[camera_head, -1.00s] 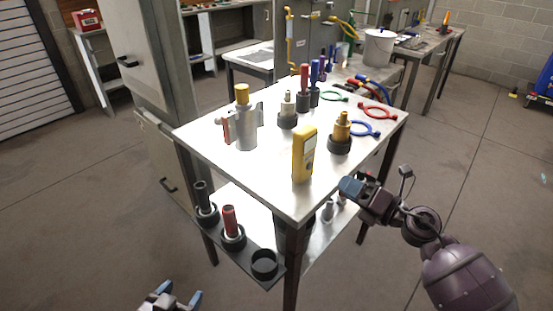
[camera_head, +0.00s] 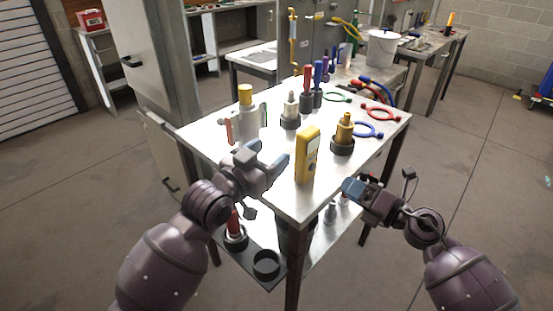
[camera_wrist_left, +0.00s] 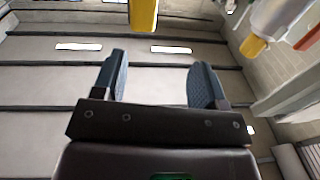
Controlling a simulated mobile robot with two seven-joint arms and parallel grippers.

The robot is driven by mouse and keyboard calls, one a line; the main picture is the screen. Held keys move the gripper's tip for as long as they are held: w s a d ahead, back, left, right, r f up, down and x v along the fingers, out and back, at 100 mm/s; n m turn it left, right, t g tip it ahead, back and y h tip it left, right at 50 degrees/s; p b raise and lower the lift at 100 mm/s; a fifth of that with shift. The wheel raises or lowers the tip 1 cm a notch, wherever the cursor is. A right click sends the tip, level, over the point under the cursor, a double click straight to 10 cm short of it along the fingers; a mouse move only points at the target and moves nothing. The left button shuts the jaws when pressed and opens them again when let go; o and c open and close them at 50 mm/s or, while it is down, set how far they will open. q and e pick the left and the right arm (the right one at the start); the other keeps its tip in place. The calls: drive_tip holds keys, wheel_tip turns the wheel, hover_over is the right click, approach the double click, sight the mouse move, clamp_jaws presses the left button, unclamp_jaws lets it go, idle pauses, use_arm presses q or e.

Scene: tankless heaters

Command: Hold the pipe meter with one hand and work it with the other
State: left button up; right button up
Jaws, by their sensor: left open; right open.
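The pipe meter, a yellow handheld device (camera_head: 307,156), stands upright near the front corner of the metal table (camera_head: 222,128). In the left wrist view its yellow body (camera_wrist_left: 143,12) shows at the top, beyond and between the fingertips. My left gripper (camera_head: 266,160) is open and empty, just left of the meter and apart from it; its two blue fingers (camera_wrist_left: 160,82) also show in the left wrist view. My right gripper (camera_head: 350,188) is to the right of the meter, past the table's edge, with no object seen in it.
A grey cylinder with a yellow top (camera_head: 246,120) stands behind my left gripper. A brass fitting in a dark holder (camera_head: 343,135) stands right of the meter. A lower shelf (camera_head: 318,245) holds several parts.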

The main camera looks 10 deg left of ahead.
sight(308, 139)
use_arm(q)
drive_tip(key=shift+g+h, duration=0.5)
drive_tip(key=shift+g, duration=0.2)
drive_tip(key=x, duration=0.8)
drive_tip(key=s+d+f+x, duration=0.1)
drive_tip(key=x, duration=0.3)
drive_tip(key=shift+c, duration=0.3)
drive_tip(key=c, duration=1)
drive_tip(key=shift+c, duration=0.3)
use_arm(e)
drive_tip(key=shift+c, duration=0.6)
clamp_jaws()
